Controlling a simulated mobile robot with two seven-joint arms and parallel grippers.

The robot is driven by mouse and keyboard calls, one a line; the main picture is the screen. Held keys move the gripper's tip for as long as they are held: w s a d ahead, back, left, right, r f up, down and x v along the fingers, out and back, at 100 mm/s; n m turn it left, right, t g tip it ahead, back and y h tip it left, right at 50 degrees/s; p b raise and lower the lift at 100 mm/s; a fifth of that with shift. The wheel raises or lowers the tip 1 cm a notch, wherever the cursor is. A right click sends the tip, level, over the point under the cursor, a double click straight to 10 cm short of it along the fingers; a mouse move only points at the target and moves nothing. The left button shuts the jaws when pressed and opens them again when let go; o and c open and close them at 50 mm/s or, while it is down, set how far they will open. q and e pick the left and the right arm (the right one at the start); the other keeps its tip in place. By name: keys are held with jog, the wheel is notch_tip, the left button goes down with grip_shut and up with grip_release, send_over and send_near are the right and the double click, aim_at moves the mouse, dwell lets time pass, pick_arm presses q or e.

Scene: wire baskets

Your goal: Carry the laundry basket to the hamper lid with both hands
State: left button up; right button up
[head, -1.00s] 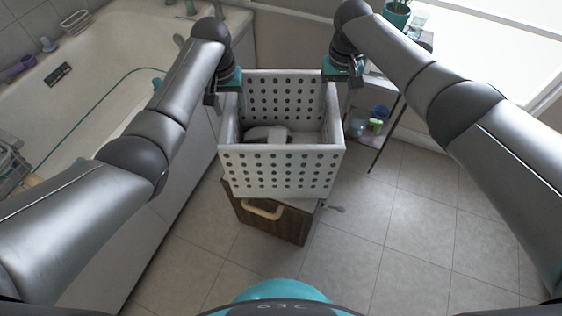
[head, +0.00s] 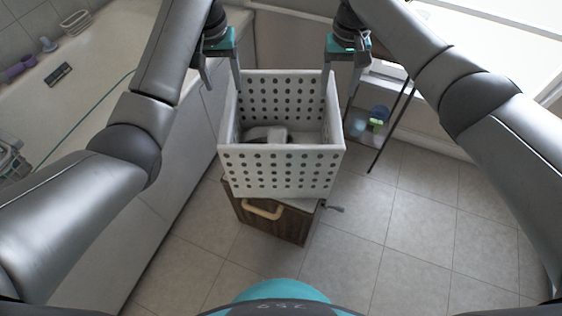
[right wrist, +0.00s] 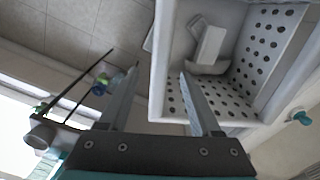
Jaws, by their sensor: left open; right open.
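The white perforated laundry basket (head: 283,170) sits upright on a wooden hamper (head: 290,226) with a pale lid, mostly hidden under the basket. White and dark items lie inside the basket. My left gripper (head: 222,82) is open at the basket's far left corner, and my right gripper (head: 339,86) is open at the far right corner. In the right wrist view the basket's side wall (right wrist: 159,85) appears between the open fingers of the right gripper (right wrist: 159,71). Whether either gripper's fingertips still straddle the rim is unclear.
A bathtub (head: 75,110) runs along the left. A dark-legged stand (head: 392,125) and small bottles (head: 377,119) are behind the basket on the right. The tiled floor (head: 420,225) is clear at the front and right.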

notch_tip(320, 180, up, 7)
dwell(0.3)
jog(key=shift+f, duration=0.15)
dwell(0.6)
